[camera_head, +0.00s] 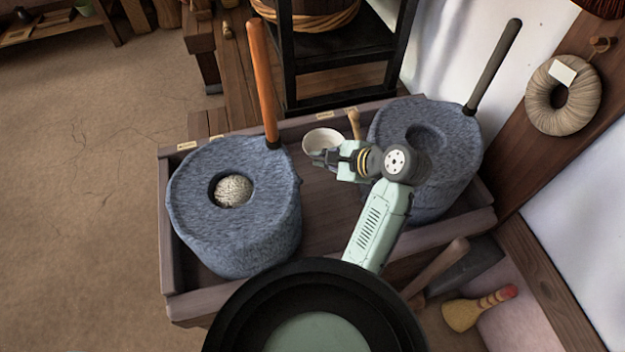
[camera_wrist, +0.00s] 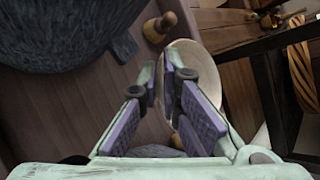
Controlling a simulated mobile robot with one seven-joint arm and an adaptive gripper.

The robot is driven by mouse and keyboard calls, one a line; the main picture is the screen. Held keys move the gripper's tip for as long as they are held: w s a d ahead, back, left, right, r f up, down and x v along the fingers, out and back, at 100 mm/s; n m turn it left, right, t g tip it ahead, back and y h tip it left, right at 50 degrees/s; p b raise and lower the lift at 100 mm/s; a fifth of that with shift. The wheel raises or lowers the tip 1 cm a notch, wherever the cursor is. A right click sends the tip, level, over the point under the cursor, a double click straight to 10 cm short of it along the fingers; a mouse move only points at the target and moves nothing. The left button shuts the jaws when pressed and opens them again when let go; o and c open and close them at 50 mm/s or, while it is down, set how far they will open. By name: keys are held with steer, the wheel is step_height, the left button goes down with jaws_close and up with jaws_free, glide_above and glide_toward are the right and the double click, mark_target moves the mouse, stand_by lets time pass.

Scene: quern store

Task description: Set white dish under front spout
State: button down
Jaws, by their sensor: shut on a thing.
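The white dish (camera_head: 323,138) is a shallow round bowl near the tray's back edge, between two blue-grey stone querns. My gripper (camera_head: 331,157) is shut on its near rim; in the wrist view the fingers (camera_wrist: 161,82) pinch the left rim of the dish (camera_wrist: 215,75). I cannot tell whether the dish touches the tray. The left quern (camera_head: 235,240) has an orange handle and a pale ball in its top hole. The right quern (camera_head: 445,170) has a grey handle and is partly behind my arm. In the wrist view a dark spout-like block (camera_wrist: 124,47) juts from a quern.
A wooden peg (camera_head: 354,122) stands close to the gripper; another peg (camera_wrist: 158,28) shows in the wrist view. A black rack (camera_head: 340,101) stands behind. A brush (camera_head: 478,308) lies at lower right.

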step_height(320, 180, down, 4)
steer(key=b, duration=0.2)
glide_above(311, 195)
steer(key=s+d, duration=0.3)
step_height(311, 195, down, 13)
steer(key=shift+w+r, duration=0.15)
steer(key=shift+r, duration=0.05)
steer(key=w+a, duration=0.1)
steer(key=w+a+f+p, duration=0.1)
steer(key=a, duration=0.1)
steer(key=shift+w+f, duration=0.1)
steer(key=shift+w, duration=0.15)
steer(key=shift+f, duration=0.1)
steer(key=c, duration=2.1)
jaws_free()
steer(key=shift+o, duration=0.2)
steer(key=v, duration=1.2)
